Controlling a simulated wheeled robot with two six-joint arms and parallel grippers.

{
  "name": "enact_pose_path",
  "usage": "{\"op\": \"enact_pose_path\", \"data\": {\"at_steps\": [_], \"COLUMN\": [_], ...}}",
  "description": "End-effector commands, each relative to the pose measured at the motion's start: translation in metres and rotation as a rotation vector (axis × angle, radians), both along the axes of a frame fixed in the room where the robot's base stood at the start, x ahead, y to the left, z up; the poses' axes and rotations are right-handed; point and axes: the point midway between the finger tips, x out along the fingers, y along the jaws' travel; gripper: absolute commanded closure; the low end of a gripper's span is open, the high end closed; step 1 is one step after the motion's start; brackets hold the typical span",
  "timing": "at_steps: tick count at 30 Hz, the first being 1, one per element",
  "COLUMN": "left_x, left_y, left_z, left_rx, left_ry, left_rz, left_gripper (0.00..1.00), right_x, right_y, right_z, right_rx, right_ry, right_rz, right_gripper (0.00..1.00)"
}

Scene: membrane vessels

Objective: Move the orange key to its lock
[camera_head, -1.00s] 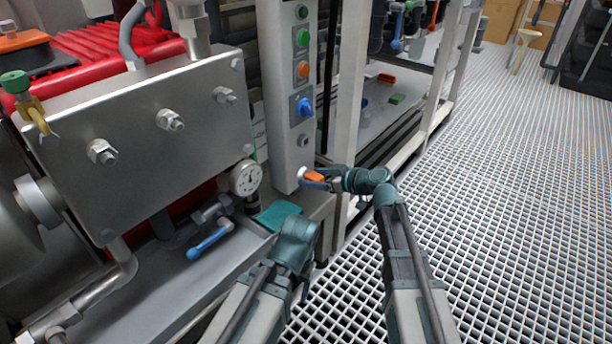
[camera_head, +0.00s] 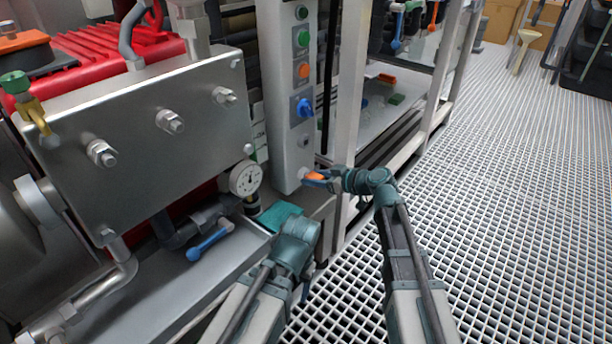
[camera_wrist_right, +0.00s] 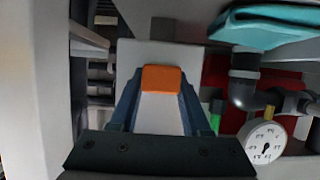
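The orange key (camera_head: 315,176) is at the lower end of the grey control column (camera_head: 288,130). My right gripper (camera_head: 317,178) is around it, reaching in from the right. In the right wrist view, the orange key (camera_wrist_right: 162,78) sits between the two fingertips, with a finger along each side and a pale surface beyond it. The gripper looks shut on it. A small round lock-like fitting (camera_head: 304,141) is on the column face above the key. The column surface directly at the key's tip is hidden. My left arm is folded at lower centre, and its fingers do not show.
The column carries a blue knob (camera_head: 304,107), an orange button (camera_head: 303,71) and a green button (camera_head: 303,39). A gauge (camera_head: 246,178) and teal pad (camera_head: 280,215) are close to the left. A white frame post (camera_head: 346,90) stands right of the column. Grating floor lies open at right.

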Motion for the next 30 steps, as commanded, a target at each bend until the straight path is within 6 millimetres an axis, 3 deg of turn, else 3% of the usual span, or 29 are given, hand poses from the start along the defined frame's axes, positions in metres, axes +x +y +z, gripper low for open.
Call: {"op": "enact_pose_path", "data": {"at_steps": [1,6,7,30], "left_x": [0.000,0.000,0.000,0.000], "left_y": [0.000,0.000,0.000,0.000], "left_z": [0.000,0.000,0.000,0.000], "left_rx": [0.000,0.000,0.000,0.000], "left_ry": [0.000,0.000,0.000,0.000], "left_rz": [0.000,0.000,0.000,0.000], "left_gripper": [0.32,0.32,0.32,0.32], "right_x": [0.000,0.000,0.000,-0.009], "right_y": [0.000,0.000,0.000,-0.012], "right_z": [0.000,0.000,0.000,0.000], "right_rx": [0.000,0.000,0.000,0.001], "right_ry": [0.000,0.000,0.000,0.001], "right_rz": [0.000,0.000,0.000,0.000], "right_gripper": [0.68,0.98,1.00,1.00]}}
